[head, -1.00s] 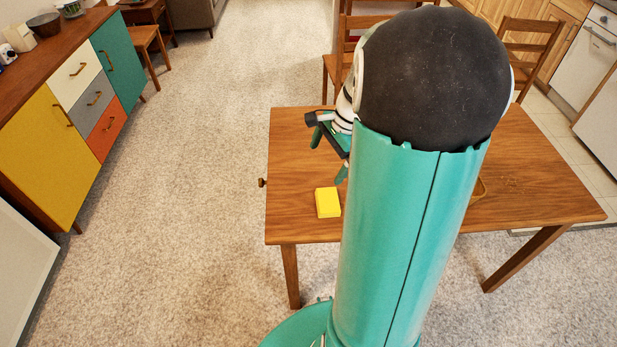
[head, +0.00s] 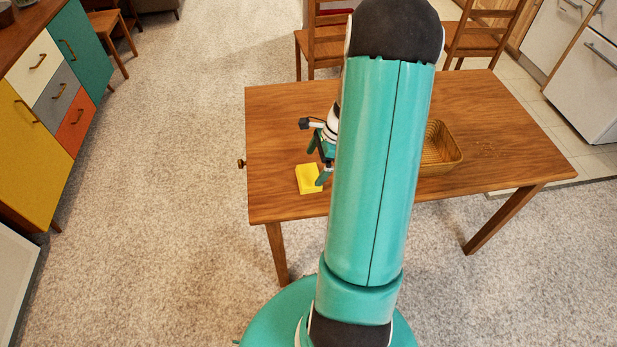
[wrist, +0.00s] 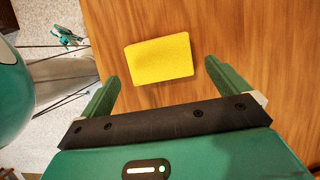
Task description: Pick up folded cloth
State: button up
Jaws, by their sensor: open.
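The folded cloth, a yellow rectangular pad (head: 309,179), lies flat on the wooden table near its front left edge. In the wrist view the cloth (wrist: 160,59) lies ahead of and between the two green fingers, with bare wood around it. My gripper (head: 321,166) is at the cloth's right side in the head view; it also shows in the wrist view (wrist: 160,78). It is open, with nothing between its fingers. I cannot tell from these views how high the fingertips are above the table.
The wooden table (head: 279,122) carries a woven basket (head: 441,150) to the right, partly hidden by my arm. Chairs (head: 318,45) stand behind the table. A sideboard with coloured doors (head: 60,90) is at the left. The carpet between it and the table is clear.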

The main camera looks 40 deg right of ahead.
aim_at(309, 175)
jog(key=x, duration=0.4)
jog(key=shift+a+f, duration=0.15)
jog(key=shift+f, duration=0.2)
jog(key=shift+c, duration=0.2)
jog(key=c, duration=0.7)
jog(key=shift+r, duration=0.1)
